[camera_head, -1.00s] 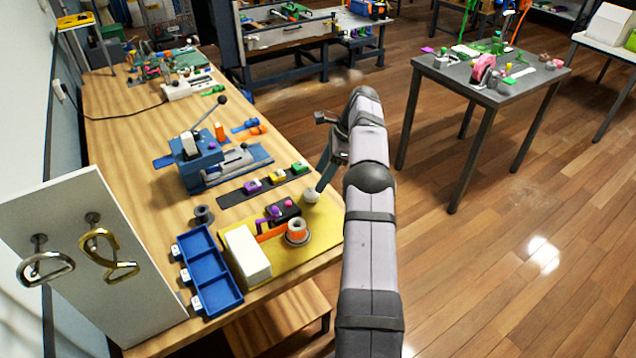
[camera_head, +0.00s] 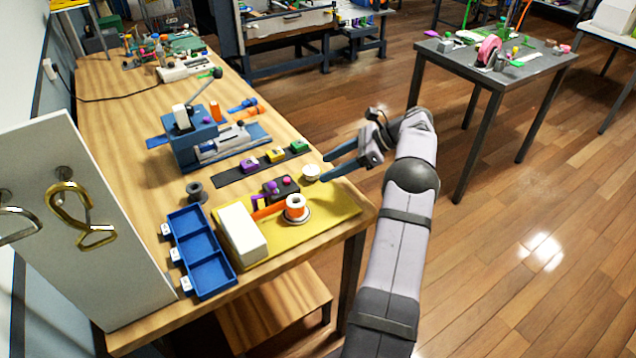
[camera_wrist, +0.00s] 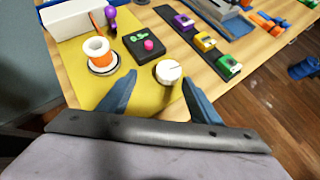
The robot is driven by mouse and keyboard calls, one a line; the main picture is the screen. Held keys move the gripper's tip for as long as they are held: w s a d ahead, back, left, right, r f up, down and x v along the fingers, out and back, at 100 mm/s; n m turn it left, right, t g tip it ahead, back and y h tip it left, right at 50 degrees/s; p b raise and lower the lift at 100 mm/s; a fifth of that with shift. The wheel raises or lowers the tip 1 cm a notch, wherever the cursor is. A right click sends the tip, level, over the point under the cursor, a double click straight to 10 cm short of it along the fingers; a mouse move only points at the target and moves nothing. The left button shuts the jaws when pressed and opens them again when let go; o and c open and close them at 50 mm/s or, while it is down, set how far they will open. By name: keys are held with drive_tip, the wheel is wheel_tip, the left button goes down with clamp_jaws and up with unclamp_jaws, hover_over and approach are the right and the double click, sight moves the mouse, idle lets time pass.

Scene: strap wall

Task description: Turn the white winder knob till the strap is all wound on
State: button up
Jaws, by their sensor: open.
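The white winder knob (camera_head: 311,172) stands at the right rear edge of the yellow base plate (camera_head: 335,208). In the wrist view the round white knob (camera_wrist: 169,72) has a dark line on its top and lies just ahead of the gap between my fingers. My gripper (camera_head: 324,167) is open, its blue fingers pointing toward the knob; the wrist view shows both fingers (camera_wrist: 160,92) apart with nothing between them. The orange strap (camera_head: 268,211) runs from near the white block to the spool (camera_head: 295,207), which carries an orange winding on a round metal base.
A dark box (camera_head: 283,189) with a pink button and green display stands beside the knob. A white block (camera_head: 242,232) and a blue tray (camera_head: 200,250) lie left. Purple, yellow and green blocks sit on a dark strip (camera_head: 236,177) behind.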

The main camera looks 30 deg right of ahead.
sight(314, 170)
drive_tip(key=shift+s+d+f+m+t+y+b, duration=0.2)
drive_tip(key=shift+s+d+f+t+b, duration=0.1)
drive_tip(key=shift+d+t+b, duration=0.2)
drive_tip(key=shift+s+d+f+m+t+y+b, duration=0.15)
drive_tip(key=shift+d+f+m+t+b, duration=0.15)
drive_tip(key=shift+t+b, duration=0.25)
drive_tip(key=shift+s+d+r+t, duration=0.15)
drive_tip(key=shift+d+r+t, duration=0.25)
drive_tip(key=shift+t, duration=0.15)
drive_tip(key=shift+p+x, duration=0.6)
drive_tip(key=shift+x, duration=3.1)
drive_tip(key=shift+a, duration=0.1)
drive_tip(key=c, duration=1)
